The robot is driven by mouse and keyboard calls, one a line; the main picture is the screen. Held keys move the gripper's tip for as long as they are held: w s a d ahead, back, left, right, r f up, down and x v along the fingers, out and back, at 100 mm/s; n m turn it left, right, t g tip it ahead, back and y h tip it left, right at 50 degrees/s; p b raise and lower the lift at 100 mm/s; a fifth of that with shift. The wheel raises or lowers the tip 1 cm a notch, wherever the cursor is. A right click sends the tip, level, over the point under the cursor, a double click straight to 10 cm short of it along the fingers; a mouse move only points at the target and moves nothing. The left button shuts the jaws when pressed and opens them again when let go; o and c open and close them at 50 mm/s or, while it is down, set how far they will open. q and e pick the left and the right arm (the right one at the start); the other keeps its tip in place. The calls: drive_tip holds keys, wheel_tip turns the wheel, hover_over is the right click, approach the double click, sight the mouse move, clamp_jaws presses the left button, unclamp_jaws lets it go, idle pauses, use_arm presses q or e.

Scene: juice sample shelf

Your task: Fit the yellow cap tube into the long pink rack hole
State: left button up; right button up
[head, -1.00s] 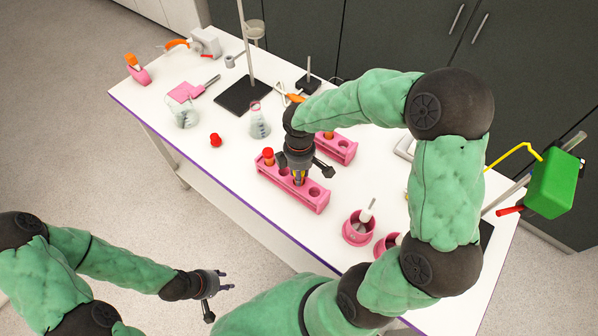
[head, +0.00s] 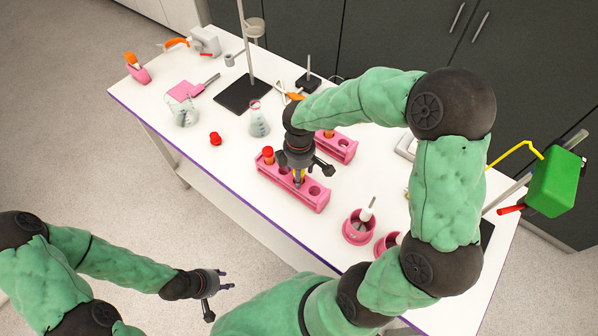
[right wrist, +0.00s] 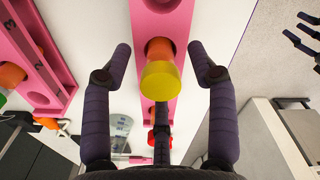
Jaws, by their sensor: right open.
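The yellow cap tube (right wrist: 160,85) has a yellow cap over an orange part and appears upright at the long pink rack (right wrist: 188,15). In the head view, the long pink rack (head: 317,205) stands near the table's front edge, and the tube is mostly hidden behind my right gripper (head: 305,178). In the right wrist view, my right gripper (right wrist: 160,50) is open, with one finger on each side of the tube and visible gaps. Which hole the tube is in, and how deep, is hidden. My left gripper (head: 215,300) is open and empty, off the table.
A red-capped tube (head: 268,154) stands at the rack's left end. A second pink rack (head: 345,150) is behind. A pink round holder (head: 355,232) stands to the right, and a flask (head: 259,122) and a red cap (head: 215,139) to the left.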

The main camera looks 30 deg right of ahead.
wheel_tip(320, 180, up, 11)
drive_tip(key=shift+r, duration=0.2)
idle(0.4)
